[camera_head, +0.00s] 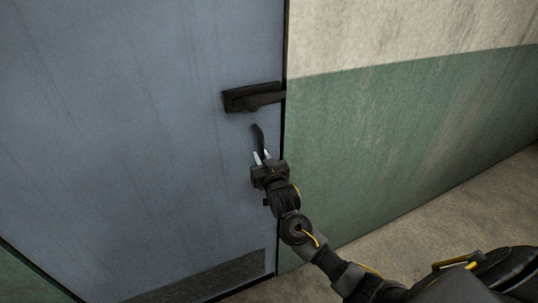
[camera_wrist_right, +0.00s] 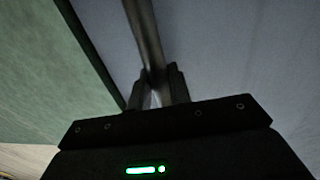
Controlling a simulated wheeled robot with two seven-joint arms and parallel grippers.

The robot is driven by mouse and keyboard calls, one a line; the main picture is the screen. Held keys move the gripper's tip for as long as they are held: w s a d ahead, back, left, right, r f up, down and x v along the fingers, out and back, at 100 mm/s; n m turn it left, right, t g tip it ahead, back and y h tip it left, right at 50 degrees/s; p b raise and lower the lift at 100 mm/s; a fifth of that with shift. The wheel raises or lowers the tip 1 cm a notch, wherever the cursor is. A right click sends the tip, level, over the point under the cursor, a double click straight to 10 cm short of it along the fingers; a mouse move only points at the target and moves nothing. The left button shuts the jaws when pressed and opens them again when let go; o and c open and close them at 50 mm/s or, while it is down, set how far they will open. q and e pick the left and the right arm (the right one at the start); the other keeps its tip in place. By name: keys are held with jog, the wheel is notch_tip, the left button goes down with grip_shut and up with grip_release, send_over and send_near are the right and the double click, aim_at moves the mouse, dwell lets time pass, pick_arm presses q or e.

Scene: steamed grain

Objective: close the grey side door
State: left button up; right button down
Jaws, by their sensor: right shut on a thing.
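The grey side door (camera_head: 130,130) fills the left of the head view, and it also shows in the wrist view (camera_wrist_right: 235,50). Its right edge meets a dark line by the green and cream wall; I cannot tell if it is fully shut. My right gripper (camera_head: 262,157) is shut on this bar, which runs up from between the fingers in the wrist view (camera_wrist_right: 147,40). My left gripper is not in view.
The wall (camera_head: 390,140), green below and cream above, runs right from the door edge. Bare beige floor (camera_head: 440,230) lies at the lower right, under my right arm. A dark strip (camera_head: 205,280) crosses the door's foot.

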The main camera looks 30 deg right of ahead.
jog(key=shift+s+a+f, duration=0.1)
jog(key=shift+a+f, duration=0.2)
jog(key=shift+f, duration=0.1)
jog(key=c, duration=1.3)
grip_release()
jog(key=shift+s+r, duration=0.2)
jog(key=shift+s, duration=0.05)
jog(key=shift+c, duration=0.2)
jog(key=shift+d+r, duration=0.15)
pick_arm(q)
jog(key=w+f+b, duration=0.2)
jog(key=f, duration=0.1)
jog(key=shift+b, duration=0.4)
pick_arm(e)
jog(key=s+a, duration=0.1)
jog(key=s, duration=1)
jog(key=shift+a, duration=0.25)
jog(key=shift+w, duration=0.1)
